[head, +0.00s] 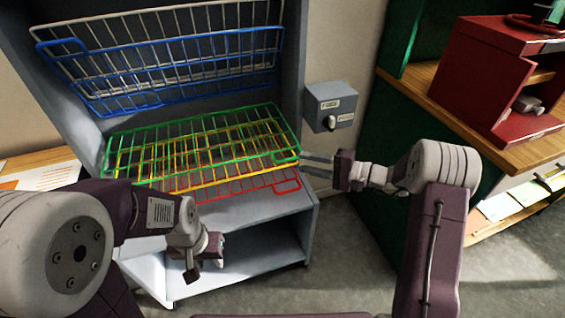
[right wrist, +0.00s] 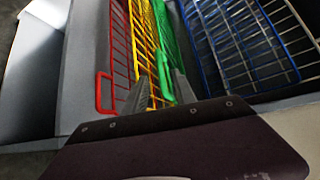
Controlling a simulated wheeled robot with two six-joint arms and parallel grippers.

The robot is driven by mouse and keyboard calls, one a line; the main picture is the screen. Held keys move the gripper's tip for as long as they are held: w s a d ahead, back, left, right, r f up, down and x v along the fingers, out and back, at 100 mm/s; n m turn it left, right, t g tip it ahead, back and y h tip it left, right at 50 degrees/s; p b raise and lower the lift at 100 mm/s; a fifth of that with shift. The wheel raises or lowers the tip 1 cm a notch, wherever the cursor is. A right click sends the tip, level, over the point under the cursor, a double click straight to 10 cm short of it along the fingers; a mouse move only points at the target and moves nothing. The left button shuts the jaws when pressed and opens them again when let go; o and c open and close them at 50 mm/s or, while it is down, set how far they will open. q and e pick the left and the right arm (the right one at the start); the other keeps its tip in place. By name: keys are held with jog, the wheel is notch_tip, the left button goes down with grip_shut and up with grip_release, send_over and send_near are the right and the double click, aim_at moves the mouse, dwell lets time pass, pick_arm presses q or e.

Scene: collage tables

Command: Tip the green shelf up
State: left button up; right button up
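The green shelf (head: 200,137) is a wire rack lying roughly level, top of the lowered shelves in the grey drying rack. It also shows in the right wrist view (right wrist: 170,50). The yellow shelf (head: 205,178) and red shelf (head: 240,191) lie below it. My right gripper (head: 304,164) is at the green shelf's front right corner. In the right wrist view its fingers (right wrist: 161,76) are apart, with the green and yellow edges seen between them; contact is unclear. My left gripper (head: 203,258) hangs low in front of the rack, away from the shelves; its finger gap is unclear.
The blue shelf (head: 175,70) and a white shelf (head: 160,37) stand tipped up behind. A grey box (head: 331,104) is on the wall right of the rack. A red cabinet (head: 490,75) stands on a wooden counter at right. Floor before the rack is clear.

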aim_at(287, 159)
jog(key=x, duration=0.9)
jog(key=shift+a+b, duration=0.15)
jog(key=shift+b, duration=0.2)
grip_shut()
